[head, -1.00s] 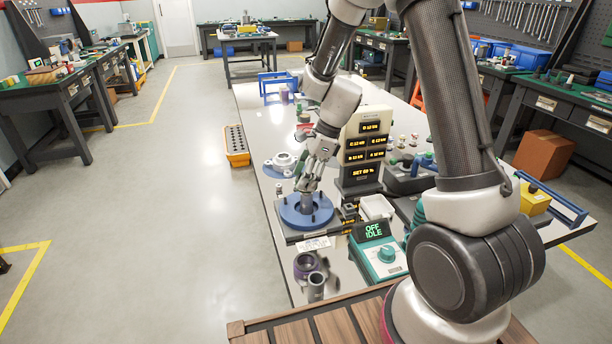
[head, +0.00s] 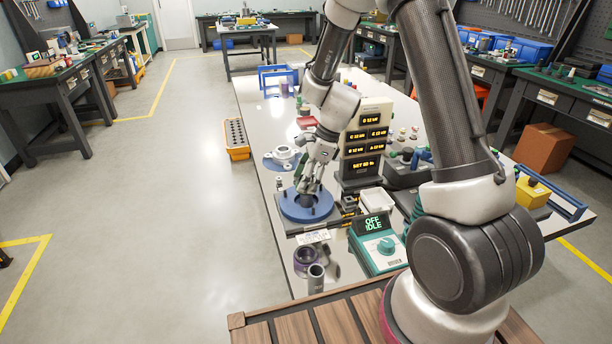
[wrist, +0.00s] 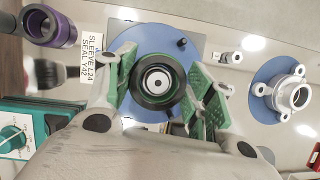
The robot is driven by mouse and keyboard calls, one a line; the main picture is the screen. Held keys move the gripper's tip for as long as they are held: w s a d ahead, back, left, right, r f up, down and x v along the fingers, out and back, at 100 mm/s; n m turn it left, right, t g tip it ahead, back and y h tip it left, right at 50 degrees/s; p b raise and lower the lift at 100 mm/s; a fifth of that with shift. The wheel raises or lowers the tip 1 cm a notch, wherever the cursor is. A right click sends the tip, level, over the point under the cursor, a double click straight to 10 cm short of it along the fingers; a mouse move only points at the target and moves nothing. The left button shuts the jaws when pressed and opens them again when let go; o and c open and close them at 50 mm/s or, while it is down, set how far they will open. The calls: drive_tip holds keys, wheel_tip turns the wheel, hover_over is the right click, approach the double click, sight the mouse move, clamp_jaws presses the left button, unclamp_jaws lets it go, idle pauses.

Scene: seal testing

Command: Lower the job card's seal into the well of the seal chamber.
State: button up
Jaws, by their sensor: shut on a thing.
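The seal chamber (head: 290,213) is a wide blue disc with small dark posts, on a dark base near the front of the bench. In the wrist view its blue top (wrist: 135,42) lies behind the fingers. My gripper (head: 308,190) points down over its middle, with the fingertips close above or at the well. In the wrist view my gripper's green-padded fingers are shut on a dark round seal (wrist: 145,95), with a pale-centred disc inside its ring. The seal hides the well, so I cannot tell whether it has entered.
A purple ring (head: 305,256) and a grey cylinder (head: 316,278) stand in front of the chamber. A teal control box (head: 378,247) reads "OFF IDLE". A display tower (head: 366,140) rises close behind right. A blue-based flanged fitting (head: 281,158) sits behind. A white tray (head: 377,201) is to the right.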

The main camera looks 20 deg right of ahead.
sight(302, 199)
drive_tip(key=shift+f, duration=0.3)
drive_tip(key=shift+f, duration=0.9)
drive_tip(key=shift+f, duration=0.2)
drive_tip(key=shift+f, duration=0.45)
drive_tip(key=shift+f, duration=0.6)
idle(0.6)
drive_tip(key=o, duration=1.2)
drive_tip(key=shift+r, duration=0.1)
drive_tip(key=shift+r, duration=2.4)
